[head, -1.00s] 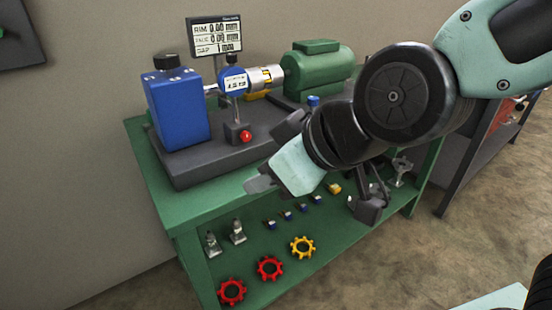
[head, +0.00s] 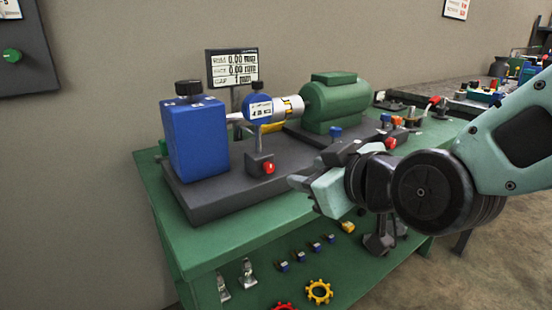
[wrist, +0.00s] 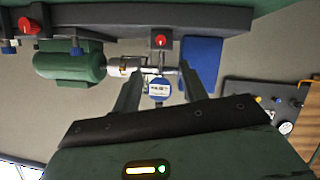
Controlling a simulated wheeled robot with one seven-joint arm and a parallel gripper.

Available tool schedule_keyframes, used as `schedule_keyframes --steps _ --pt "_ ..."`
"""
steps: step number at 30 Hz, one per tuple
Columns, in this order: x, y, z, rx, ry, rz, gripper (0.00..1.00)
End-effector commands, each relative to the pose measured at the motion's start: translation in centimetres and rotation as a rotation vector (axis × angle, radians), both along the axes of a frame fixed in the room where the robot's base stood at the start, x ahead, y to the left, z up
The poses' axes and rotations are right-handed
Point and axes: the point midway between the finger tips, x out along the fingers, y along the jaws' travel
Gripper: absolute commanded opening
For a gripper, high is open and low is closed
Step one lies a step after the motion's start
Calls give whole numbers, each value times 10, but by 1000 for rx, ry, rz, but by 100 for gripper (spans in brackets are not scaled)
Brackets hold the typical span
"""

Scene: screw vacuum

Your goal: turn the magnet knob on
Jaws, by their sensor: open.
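The red magnet knob (head: 268,168) is on the front of a small dark magnet base (head: 258,160) that carries a post with a blue dial gauge (head: 259,108). My gripper (head: 301,183) is in front and to the right of the knob, apart from it, and points left. In the wrist view, which is upside down, the two fingers are spread and empty. The red knob (wrist: 161,40) shows beyond the fingertips, roughly in line with the space between them. The knob's on or off marking is too small to read.
A blue block (head: 197,138), a metal coupling and a green motor (head: 335,105) stand on the dark base plate of the green bench (head: 190,240). A display stands behind. Another red knob (head: 390,143) is on the right. Small parts lie on the lower shelf.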

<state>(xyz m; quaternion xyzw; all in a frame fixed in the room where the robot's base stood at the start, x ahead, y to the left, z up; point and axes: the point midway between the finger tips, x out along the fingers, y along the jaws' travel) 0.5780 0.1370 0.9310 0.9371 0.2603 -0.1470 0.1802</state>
Motion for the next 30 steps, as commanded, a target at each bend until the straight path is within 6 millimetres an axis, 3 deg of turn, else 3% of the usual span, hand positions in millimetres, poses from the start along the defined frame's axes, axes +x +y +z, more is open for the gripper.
schedule_keyframes --steps 17,21,30 --pt "36 20 -14 0 6 3 43" --pt "62 33 -31 1 2 1 43" --pt "99 54 -47 2 2 3 43"
